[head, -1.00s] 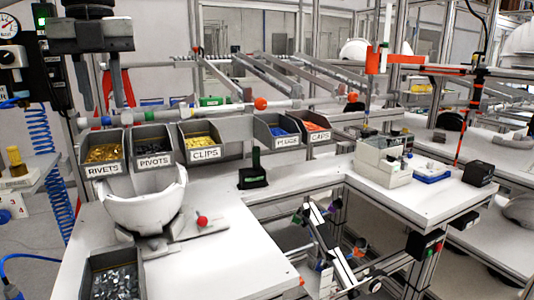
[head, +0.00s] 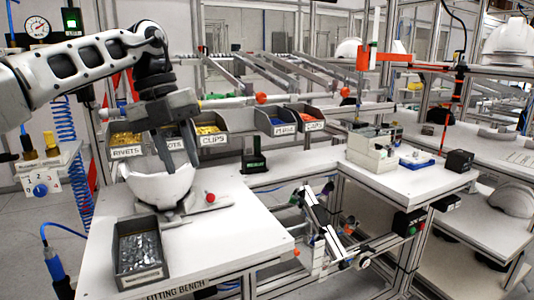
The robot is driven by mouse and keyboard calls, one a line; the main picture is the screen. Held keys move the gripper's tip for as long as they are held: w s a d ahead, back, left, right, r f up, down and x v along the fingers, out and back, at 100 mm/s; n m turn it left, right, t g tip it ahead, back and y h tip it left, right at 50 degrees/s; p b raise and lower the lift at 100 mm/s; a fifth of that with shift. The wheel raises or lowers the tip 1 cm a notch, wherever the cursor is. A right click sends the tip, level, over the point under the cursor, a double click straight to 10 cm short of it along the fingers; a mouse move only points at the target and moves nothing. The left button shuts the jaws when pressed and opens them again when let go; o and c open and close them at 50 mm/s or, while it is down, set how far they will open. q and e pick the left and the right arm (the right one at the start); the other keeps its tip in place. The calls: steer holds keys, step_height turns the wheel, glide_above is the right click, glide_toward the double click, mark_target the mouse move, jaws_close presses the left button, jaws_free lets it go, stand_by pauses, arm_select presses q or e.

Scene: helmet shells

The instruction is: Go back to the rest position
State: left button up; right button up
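My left gripper (head: 178,160) comes in from the upper left on its white arm. It hangs with its fingers pointing down in front of the pivots bin, over the back of the white helmet shell (head: 155,188). Its fingers are apart, and part of the pivots bin's label shows between them, with nothing seen held. I cannot tell whether the fingertips touch the shell. My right gripper is not in view.
Labelled bins of rivets (head: 126,152), pivots, clips (head: 213,140), plugs (head: 283,129) and caps (head: 313,125) line the back. A grey bin of metal parts (head: 138,271) stands at the bench front. The bench (head: 230,245) right of it is clear.

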arm_select(q)
steer(key=s+d+f+n+h, duration=0.1)
steer(key=s+d+f+h, duration=0.2)
steer(key=d+f+h, duration=0.45)
steer(key=s+d+f+n+h, duration=0.1)
steer(key=s+d+f+h, duration=0.3)
steer(key=d, duration=0.6)
steer(key=s+d+f+n+h, duration=0.1)
steer(key=s+d+f+h, duration=0.2)
steer(key=d+f+h, duration=0.45)
steer(key=a+f+n+t+y, duration=1.15)
steer(key=n+t, duration=0.55)
steer(key=n, duration=0.5)
steer(key=s+a+f+n+g+y, duration=0.5)
steer(key=s+a+f+y, duration=0.3)
steer(key=s+a+f, duration=0.6)
step_height(320, 180, down, 2)
steer(key=shift+s+f+n+g, duration=0.2)
steer(key=shift+s+n+g, duration=0.2)
steer(key=shift+s+n, duration=0.5)
